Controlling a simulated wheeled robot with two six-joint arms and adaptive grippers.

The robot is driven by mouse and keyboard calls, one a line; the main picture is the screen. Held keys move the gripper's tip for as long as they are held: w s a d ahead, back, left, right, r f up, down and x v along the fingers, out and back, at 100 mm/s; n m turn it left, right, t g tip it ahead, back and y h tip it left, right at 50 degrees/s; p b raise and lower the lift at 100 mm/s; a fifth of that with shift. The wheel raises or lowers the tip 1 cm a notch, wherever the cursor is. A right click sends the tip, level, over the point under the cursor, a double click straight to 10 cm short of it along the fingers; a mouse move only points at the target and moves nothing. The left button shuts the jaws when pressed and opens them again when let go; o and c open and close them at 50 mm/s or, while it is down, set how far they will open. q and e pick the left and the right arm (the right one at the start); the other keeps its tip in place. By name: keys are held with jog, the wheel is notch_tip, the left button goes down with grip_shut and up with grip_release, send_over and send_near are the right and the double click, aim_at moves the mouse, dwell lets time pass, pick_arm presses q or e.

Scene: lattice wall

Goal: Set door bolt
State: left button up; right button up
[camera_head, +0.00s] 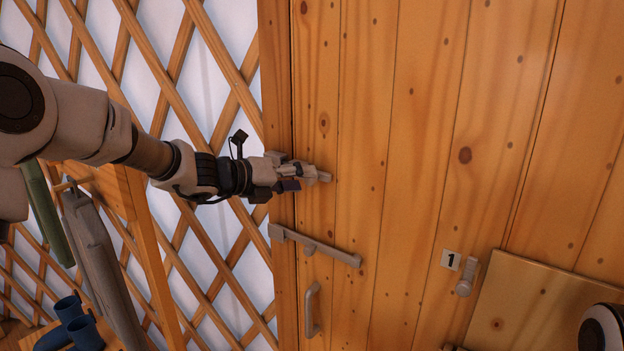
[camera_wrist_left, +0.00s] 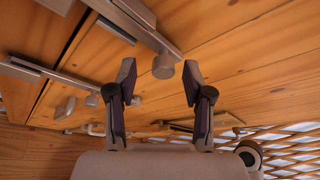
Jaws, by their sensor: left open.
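A wooden plank door (camera_head: 400,120) fills the middle and right of the head view. A grey metal bolt bar (camera_head: 315,246) lies across the door's left edge and frame, below my left gripper (camera_head: 305,178). A second metal bolt (camera_head: 325,177) is mostly hidden behind that gripper. In the left wrist view, a grey bar with a round knob (camera_wrist_left: 163,67) shows between and beyond the fingertips of my left gripper (camera_wrist_left: 158,76). The fingers are apart, and I see no contact with the knob. My right gripper is not in view.
A door handle (camera_head: 311,310) is below the lower bolt. A label "1" (camera_head: 451,260) and a peg (camera_head: 467,277) are at the lower right. Lattice wall (camera_head: 200,90) is on the left, with blue cups (camera_head: 76,325) and a hanging grey garment (camera_head: 98,255).

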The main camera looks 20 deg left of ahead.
aim_at(306, 180)
pick_arm(q)
jog(key=x, duration=0.3)
jog(key=shift+d+f+p, duration=0.1)
jog(key=shift+d+p, duration=0.1)
jog(key=shift+p, duration=0.15)
jog(key=shift+s+r, duration=0.2)
jog(key=shift+s, duration=0.1)
grip_shut()
jog(key=shift+a, duration=0.1)
jog(key=shift+r, duration=0.1)
